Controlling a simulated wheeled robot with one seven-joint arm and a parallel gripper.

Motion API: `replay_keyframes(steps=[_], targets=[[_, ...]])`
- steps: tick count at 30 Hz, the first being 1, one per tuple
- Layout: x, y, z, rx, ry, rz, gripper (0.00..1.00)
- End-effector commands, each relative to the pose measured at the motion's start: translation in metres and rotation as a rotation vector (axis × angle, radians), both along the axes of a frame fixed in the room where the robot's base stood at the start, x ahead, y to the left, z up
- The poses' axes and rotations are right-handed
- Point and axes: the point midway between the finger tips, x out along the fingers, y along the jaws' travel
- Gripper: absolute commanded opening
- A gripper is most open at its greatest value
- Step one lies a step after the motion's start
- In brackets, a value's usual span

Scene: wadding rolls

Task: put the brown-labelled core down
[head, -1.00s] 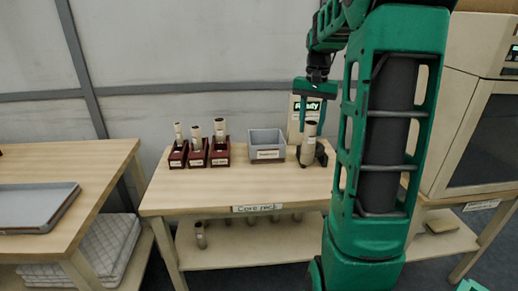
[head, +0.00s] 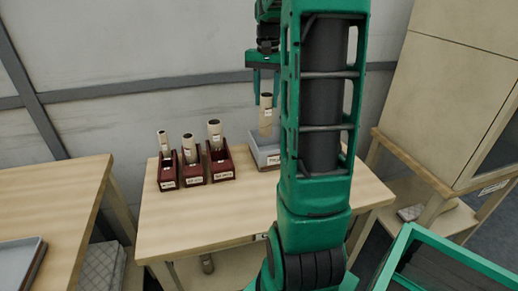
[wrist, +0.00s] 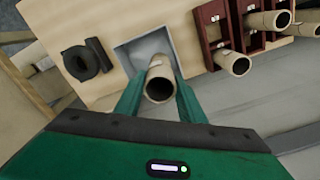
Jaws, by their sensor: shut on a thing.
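My gripper (head: 264,98) is shut on a pale tan core (head: 266,116), held upright by its upper part. In the wrist view my gripper (wrist: 160,98) has one green finger on each side of the core (wrist: 158,72), whose open dark end faces the camera. A small label shows on it, but I cannot make out its colour. The core is over the grey bin (head: 268,158), which also shows in the wrist view (wrist: 125,54). I cannot tell whether its lower end is inside the bin. My arm hides the bin's right part in the head view.
Three dark red holders (head: 221,166) with pale cores (head: 189,147) stand left of the bin on the wooden table (head: 200,218). A black holder (wrist: 88,60), empty, stands on the bin's other side. The table's front is clear.

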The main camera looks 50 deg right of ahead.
Motion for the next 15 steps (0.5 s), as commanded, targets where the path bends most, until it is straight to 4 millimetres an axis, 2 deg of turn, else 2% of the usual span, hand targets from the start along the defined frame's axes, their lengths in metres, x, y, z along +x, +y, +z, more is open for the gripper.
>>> replay_keyframes(steps=[9,15], targets=[[0.001,0.003,-0.049,0.002,0.002,0.004,0.23],[0.003,0.005,-0.064,0.001,0.002,0.008,0.23]])
